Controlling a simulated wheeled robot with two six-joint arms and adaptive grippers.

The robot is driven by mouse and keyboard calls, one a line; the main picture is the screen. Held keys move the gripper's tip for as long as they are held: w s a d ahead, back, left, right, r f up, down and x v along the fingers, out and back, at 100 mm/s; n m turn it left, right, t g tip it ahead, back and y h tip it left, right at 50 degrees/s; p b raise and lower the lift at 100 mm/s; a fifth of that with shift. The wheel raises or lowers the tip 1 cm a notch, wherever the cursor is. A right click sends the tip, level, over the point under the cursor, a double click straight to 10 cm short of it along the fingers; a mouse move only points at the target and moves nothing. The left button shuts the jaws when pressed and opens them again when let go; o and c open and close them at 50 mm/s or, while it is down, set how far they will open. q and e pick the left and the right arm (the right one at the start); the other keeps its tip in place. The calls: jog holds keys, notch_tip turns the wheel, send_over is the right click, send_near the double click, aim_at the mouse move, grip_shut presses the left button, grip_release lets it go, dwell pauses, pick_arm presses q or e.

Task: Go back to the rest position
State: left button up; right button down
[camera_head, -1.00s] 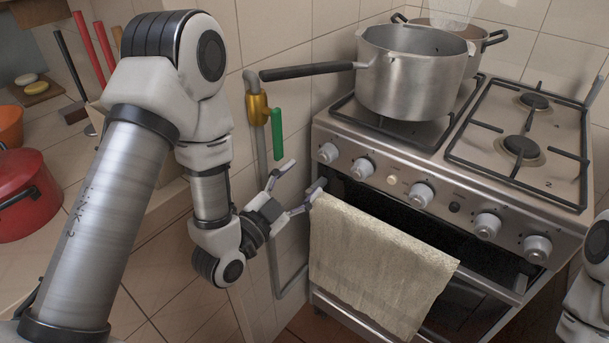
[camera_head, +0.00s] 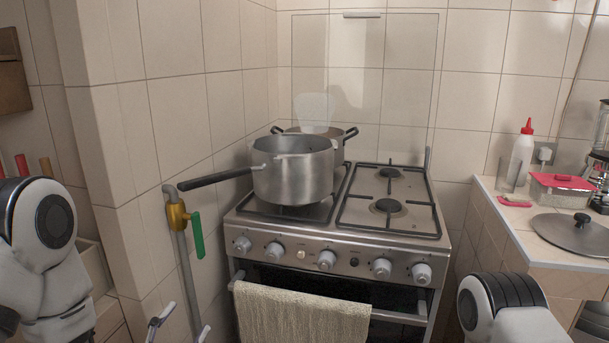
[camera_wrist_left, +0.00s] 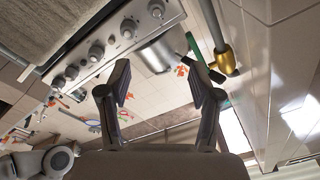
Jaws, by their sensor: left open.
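My left gripper (camera_head: 180,328) shows only by its fingertips at the bottom edge of the head view, left of the stove front. In the left wrist view it (camera_wrist_left: 157,85) is open, with nothing between its fingers. A beige towel (camera_head: 300,317) hangs over the oven handle, to the right of the gripper and apart from it. My left arm shows at the left edge of the head view. A rounded joint of my right arm (camera_head: 505,308) shows at the bottom right; its gripper is out of view.
The stove (camera_head: 335,243) carries a steel pot (camera_head: 294,178) whose long handle sticks out left, and another pot behind it. A pipe with a green valve lever (camera_head: 197,236) stands near my left gripper. A counter with a lid (camera_head: 575,236) and bottle (camera_head: 521,158) is at right.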

pick_arm(q)
jog(key=s+f+n+g+y, duration=0.1)
jog(key=s+f+g, duration=0.3)
jog(key=f, duration=0.5)
jog(key=s+a+f+n+g+y, duration=0.1)
jog(key=s+f+g, duration=0.3)
jog(key=f, duration=0.6)
jog(key=s+f+n+g+y, duration=0.1)
jog(key=s+f+n+g, duration=0.15)
jog(key=s+f, duration=0.45)
jog(key=s+a+f+n+g+y, duration=0.25)
jog(key=s+f+n+g, duration=0.45)
jog(key=s, duration=0.5)
notch_tip(320, 180, up, 12)
jog(key=m+g+p, duration=0.1)
jog(key=p, duration=1.2)
jog(key=shift+a, duration=0.25)
pick_arm(e)
notch_tip(320, 180, up, 13)
jog(key=shift+s, duration=0.15)
pick_arm(q)
jog(key=shift+s+r+h, duration=0.1)
jog(key=shift+h, duration=0.15)
